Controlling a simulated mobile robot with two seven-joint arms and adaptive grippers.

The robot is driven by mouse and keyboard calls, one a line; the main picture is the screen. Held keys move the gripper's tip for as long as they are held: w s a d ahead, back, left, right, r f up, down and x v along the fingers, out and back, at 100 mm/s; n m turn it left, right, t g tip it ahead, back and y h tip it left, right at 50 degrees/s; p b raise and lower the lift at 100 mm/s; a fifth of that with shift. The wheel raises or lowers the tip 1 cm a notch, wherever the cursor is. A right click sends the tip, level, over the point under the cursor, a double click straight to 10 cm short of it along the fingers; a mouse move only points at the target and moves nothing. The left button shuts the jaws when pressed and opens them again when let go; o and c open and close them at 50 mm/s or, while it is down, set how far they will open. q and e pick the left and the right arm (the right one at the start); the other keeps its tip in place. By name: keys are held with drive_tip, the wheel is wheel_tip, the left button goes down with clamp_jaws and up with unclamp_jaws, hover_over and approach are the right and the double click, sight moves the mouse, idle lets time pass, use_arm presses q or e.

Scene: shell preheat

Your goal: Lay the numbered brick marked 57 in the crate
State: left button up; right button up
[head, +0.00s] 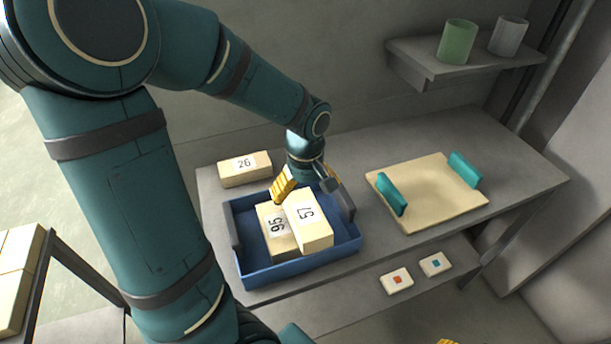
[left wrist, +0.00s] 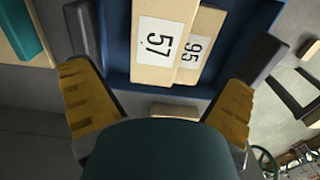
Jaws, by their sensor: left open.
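The brick marked 57 (head: 313,231) is a cream block inside the blue crate (head: 301,266). It lies against the brick marked 95 (head: 279,243) and partly overlaps it; whether it rests on that brick I cannot tell. Both bricks also show in the left wrist view, 57 (left wrist: 165,15) in front of 95 (left wrist: 205,37). My left gripper (head: 307,186) is open at the far end of brick 57, its yellow-padded fingers apart and holding nothing. Only a yellow sliver at the head view's bottom edge, probably my right gripper (head: 447,341), shows.
A brick marked 26 (head: 245,170) lies behind the crate on the grey table (head: 520,182). A cream tray with teal handles (head: 427,193) stands to the right. Green and grey cups (head: 457,42) stand on a wall shelf (head: 470,62). Two marked tiles (head: 397,281) lie on the lower shelf.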

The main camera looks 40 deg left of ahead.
use_arm(q)
wheel_tip(320, 180, up, 4)
drive_tip(key=shift+f, duration=0.1)
idle(0.7)
